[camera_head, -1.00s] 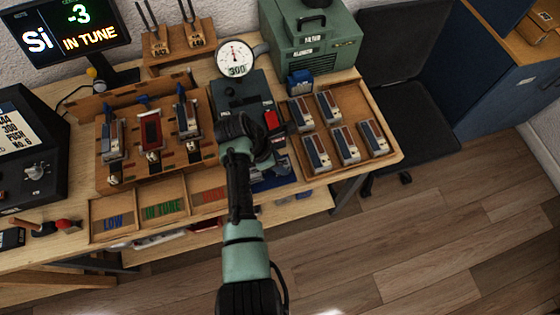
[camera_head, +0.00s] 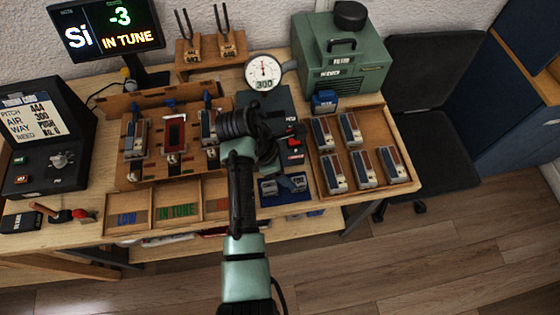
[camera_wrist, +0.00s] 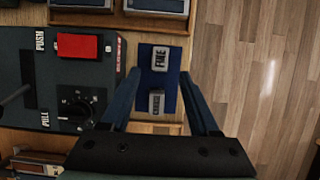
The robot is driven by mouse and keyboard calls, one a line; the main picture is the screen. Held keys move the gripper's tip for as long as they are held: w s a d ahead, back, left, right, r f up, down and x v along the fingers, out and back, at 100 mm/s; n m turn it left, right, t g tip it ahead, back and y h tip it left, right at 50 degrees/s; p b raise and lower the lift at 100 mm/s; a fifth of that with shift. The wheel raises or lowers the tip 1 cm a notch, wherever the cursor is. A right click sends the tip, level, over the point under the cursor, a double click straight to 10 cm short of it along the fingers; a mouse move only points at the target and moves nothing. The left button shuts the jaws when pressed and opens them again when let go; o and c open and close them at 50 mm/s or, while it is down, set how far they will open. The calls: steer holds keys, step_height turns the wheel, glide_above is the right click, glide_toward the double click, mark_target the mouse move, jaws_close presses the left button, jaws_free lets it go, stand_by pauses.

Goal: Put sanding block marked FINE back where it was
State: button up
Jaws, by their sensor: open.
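In the wrist view, the sanding block marked FINE (camera_wrist: 160,58) is a small grey block on a dark blue mat (camera_wrist: 171,88). A second grey block (camera_wrist: 156,102) lies on the same mat, nearer my wrist; its label is hard to read. My gripper (camera_wrist: 160,76) is open, its two fingers spread on either side of the mat, with nothing held. I cannot tell the fingertips' height above the mat. In the head view, the FINE block (camera_head: 298,183) is at the right of the mat (camera_head: 285,200), and the other block (camera_head: 268,188) at the left.
A wooden tray (camera_head: 411,186) with several sanding-block-like parts is right of the mat. A dark device with a red button (camera_wrist: 80,46) is beside my gripper. A dial gauge (camera_head: 264,72) stands behind my arm. The floor is open in front of the bench.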

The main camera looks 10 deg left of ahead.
steer(key=w+r+m+t+y, duration=0.1)
steer(key=w+r+m+t, duration=0.35)
steer(key=r, duration=0.85)
steer(key=w+r+m+t+y, duration=0.1)
steer(key=w+r+m+t, duration=0.35)
steer(key=r, duration=0.85)
steer(key=w+r+m+t+y, duration=0.25)
steer(key=r+t, duration=0.25)
steer(key=r, duration=0.8)
steer(key=s+d+r+m+t, duration=0.1)
steer(key=s+r+m+t, duration=0.2)
steer(key=s+r, duration=0.3)
steer(key=s+d+r+m+t, duration=0.1)
steer(key=s+r+m+t, duration=0.2)
steer(key=r, duration=1)
steer(key=s+d+r+m+t, duration=0.1)
steer(key=s+r+m+t, duration=0.3)
steer(key=s+r+t, duration=0.2)
step_height(320, 180, up, 3)
steer(key=s, duration=0.2)
steer(key=shift+s+r, duration=0.2)
steer(key=shift+s, duration=0.2)
